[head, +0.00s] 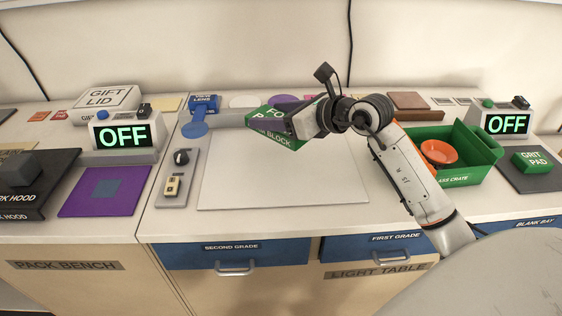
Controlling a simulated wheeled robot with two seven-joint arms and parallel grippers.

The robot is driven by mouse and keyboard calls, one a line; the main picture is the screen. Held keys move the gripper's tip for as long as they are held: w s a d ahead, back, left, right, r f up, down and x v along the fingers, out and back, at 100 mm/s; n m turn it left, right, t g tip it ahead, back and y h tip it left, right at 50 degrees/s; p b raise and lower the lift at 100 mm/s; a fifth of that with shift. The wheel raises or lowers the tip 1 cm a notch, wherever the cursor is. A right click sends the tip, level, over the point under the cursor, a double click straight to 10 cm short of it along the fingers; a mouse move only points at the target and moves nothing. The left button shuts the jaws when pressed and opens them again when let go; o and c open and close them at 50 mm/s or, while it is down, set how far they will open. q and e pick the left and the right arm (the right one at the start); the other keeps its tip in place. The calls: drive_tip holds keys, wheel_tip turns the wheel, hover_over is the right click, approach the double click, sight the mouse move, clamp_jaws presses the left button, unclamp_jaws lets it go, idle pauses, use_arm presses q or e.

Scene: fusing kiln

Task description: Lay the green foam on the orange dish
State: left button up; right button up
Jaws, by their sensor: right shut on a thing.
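The green foam block (272,136), with white lettering that ends in "BLOCK", is in my right gripper (299,121). The gripper is shut on it and holds it tilted, over the back part of the pale panel on the light table. Part of the foam is hidden by the gripper. The orange dish (440,151) sits inside the green glass crate (466,178) to the right of my right arm. The arm and the crate wall hide part of what is in the crate. My left gripper is not in view.
The pale panel (283,190) is bare below the foam. A green grit pad (532,160) lies on a dark mat at the far right. Two "OFF" displays (123,135) (506,123) stand toward the back. A blue lens tool (195,130) lies left of the foam.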

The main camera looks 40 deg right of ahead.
hover_over(275, 158)
drive_tip(key=shift+h, duration=0.3)
wheel_tip(275, 158, down, 4)
drive_tip(key=shift+f, duration=2.85)
drive_tip(key=shift+f, duration=0.1)
drive_tip(key=o, duration=0.6)
drive_tip(key=shift+f, duration=0.1)
drive_tip(key=o, duration=0.4)
